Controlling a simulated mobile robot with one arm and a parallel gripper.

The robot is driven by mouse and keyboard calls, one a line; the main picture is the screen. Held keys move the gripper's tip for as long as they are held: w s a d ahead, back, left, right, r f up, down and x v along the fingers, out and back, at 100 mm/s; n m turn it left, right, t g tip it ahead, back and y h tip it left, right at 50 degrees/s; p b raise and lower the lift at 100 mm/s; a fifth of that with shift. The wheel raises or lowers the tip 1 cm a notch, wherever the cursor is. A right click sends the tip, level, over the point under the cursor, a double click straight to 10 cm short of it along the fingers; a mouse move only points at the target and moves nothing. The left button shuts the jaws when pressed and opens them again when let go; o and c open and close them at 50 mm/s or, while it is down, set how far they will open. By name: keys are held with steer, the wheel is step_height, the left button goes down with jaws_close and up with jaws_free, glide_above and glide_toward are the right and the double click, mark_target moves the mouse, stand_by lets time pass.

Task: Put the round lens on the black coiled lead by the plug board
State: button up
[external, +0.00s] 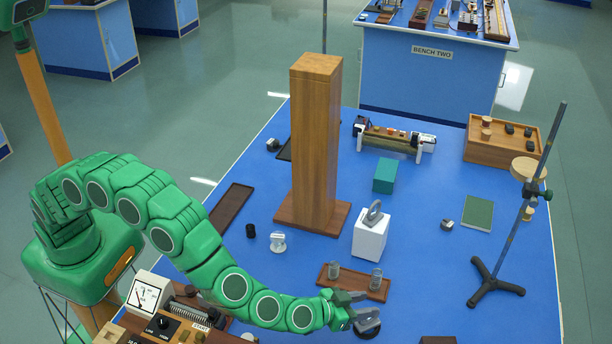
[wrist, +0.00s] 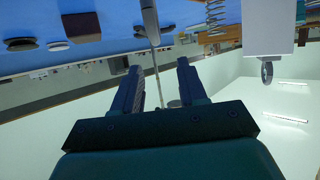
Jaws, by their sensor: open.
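My gripper (external: 362,305) is open at the end of my green arm, low over the front of the blue bench. In the wrist view its two fingers (wrist: 160,68) stand apart with nothing held between them. A dark round piece with a grey part (external: 367,324) lies just below the fingers, partly hidden by them; I cannot tell if it is the round lens or the coiled lead. A board with several coloured pieces and white ends (external: 396,138) stands at the back; I cannot tell if it is the plug board.
A tall wooden post (external: 315,150) stands mid-bench. Near my gripper are a brown tray (external: 330,286) with two glass jars and a white block (external: 370,238) topped by a grey ring piece. A tripod stand (external: 497,283) is at the right. Bare blue bench lies between block and stand.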

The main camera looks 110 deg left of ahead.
steer(key=shift+r, duration=2.2)
